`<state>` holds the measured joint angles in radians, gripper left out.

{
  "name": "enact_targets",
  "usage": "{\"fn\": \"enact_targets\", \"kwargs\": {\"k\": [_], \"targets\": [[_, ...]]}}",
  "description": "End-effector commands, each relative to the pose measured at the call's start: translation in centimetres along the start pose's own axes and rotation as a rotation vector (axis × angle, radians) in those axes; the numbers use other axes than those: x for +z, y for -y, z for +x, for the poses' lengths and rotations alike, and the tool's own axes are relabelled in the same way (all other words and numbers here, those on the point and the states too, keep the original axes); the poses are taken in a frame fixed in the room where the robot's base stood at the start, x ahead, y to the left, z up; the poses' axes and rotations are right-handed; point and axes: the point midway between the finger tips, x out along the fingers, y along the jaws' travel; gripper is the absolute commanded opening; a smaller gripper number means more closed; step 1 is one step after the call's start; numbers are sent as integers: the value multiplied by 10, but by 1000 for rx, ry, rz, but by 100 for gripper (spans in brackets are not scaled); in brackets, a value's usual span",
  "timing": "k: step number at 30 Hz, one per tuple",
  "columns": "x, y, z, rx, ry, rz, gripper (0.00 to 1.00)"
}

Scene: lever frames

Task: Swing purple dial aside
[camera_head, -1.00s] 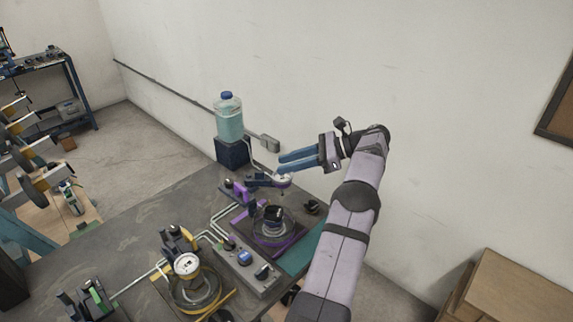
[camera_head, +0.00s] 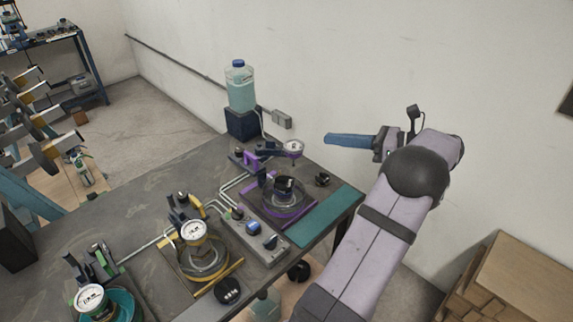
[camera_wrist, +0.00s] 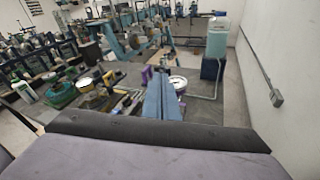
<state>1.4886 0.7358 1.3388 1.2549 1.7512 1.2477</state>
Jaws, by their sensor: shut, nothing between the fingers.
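The purple dial (camera_head: 292,147) is a small round gauge with a pale face on a purple arm (camera_head: 262,155). It stands out behind the ring fixture on the purple base (camera_head: 301,217), not over the ring. In the wrist view the dial (camera_wrist: 178,82) shows just right of my fingers, partly covered by them. My gripper (camera_head: 327,138) has long blue fingers, shut and empty. It is in the air to the right of the dial in the head view, with a gap between. In the wrist view the shut fingers (camera_wrist: 160,84) point toward the dial's side of the bench.
A yellow dial (camera_head: 194,231) and a green-framed dial (camera_head: 90,297) stand further left on the bench (camera_head: 150,205). A blue-capped bottle (camera_head: 240,90) stands on a dark block behind. A control box (camera_head: 255,238) is beside the purple base. The wall is behind.

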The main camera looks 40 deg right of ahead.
Motion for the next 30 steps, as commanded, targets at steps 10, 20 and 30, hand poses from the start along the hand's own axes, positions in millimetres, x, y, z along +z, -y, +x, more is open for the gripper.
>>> {"fn": "enact_targets", "kwargs": {"k": [10,20,30], "targets": [[-46,-48,24,-69,272,505,0],[-105,-84,55,-146,481,1087,0],[-120,-72,53,-185,545,1345,0]]}}
